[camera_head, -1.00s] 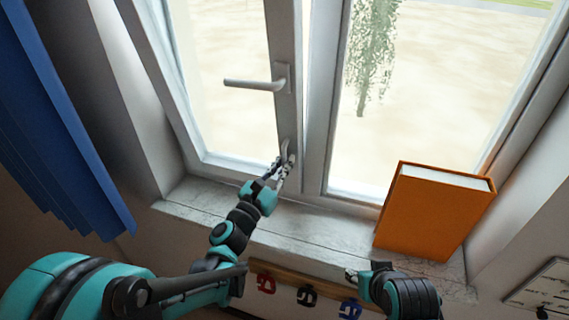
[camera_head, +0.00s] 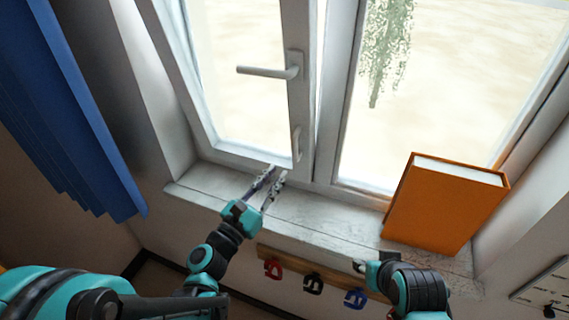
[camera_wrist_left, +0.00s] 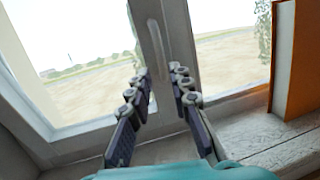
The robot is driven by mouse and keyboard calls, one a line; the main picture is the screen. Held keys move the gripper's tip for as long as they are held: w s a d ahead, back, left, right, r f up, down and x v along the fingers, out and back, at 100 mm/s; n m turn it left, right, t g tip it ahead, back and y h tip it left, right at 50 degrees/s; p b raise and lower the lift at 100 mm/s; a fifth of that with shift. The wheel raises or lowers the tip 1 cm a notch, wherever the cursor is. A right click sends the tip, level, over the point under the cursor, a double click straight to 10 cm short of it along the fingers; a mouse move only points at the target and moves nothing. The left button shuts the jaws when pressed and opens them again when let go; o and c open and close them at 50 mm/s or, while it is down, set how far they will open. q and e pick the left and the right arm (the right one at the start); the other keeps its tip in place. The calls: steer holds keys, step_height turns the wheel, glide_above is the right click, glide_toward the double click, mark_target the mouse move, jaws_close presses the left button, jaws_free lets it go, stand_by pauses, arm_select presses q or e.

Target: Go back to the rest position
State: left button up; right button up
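My left gripper (camera_head: 275,176) is over the window sill (camera_head: 215,190), below the window's lower catch. Its two fingers are spread apart with nothing between them, as the left wrist view (camera_wrist_left: 160,85) also shows. My right gripper (camera_head: 362,266) is at the sill's front edge, low on the right; its fingers are too hidden to judge. The window sash (camera_head: 300,100) carries a grey handle (camera_head: 268,71) that lies level, and a small lower catch (camera_head: 297,143) just above my left fingertips. The sash appears slightly ajar.
An orange book (camera_head: 440,205) stands upright on the sill at the right. A blue curtain (camera_head: 60,120) hangs at the left. A wooden rack (camera_head: 300,262) with several coloured hooks is on the wall below the sill. A panel (camera_head: 545,285) is on the right wall.

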arm_select(q)
steer(key=shift+s+a+f, duration=0.1)
steer(key=shift+s+a, duration=0.25)
steer(key=shift+s, duration=0.25)
steer(key=s+d+f+m+g+y+b, duration=0.1)
steer(key=s+f+m+g, duration=0.3)
steer(key=m, duration=0.5)
steer(key=s+d+f+m+g+y+b, duration=0.1)
steer(key=s+f+m+g+b, duration=0.15)
steer(key=f+m, duration=0.5)
steer(key=s+a+f+m+g+y, duration=0.1)
steer(key=s+a+m+g+y, duration=0.1)
steer(key=a+m, duration=0.4)
steer(key=s+a+f+m+g+y, duration=0.2)
steer(key=s+a+m+y, duration=0.3)
steer(key=s+a+m, duration=0.1)
steer(key=shift+a+f+m+y+b, duration=0.3)
steer(key=shift+a+m, duration=0.2)
steer(key=shift+m, duration=0.15)
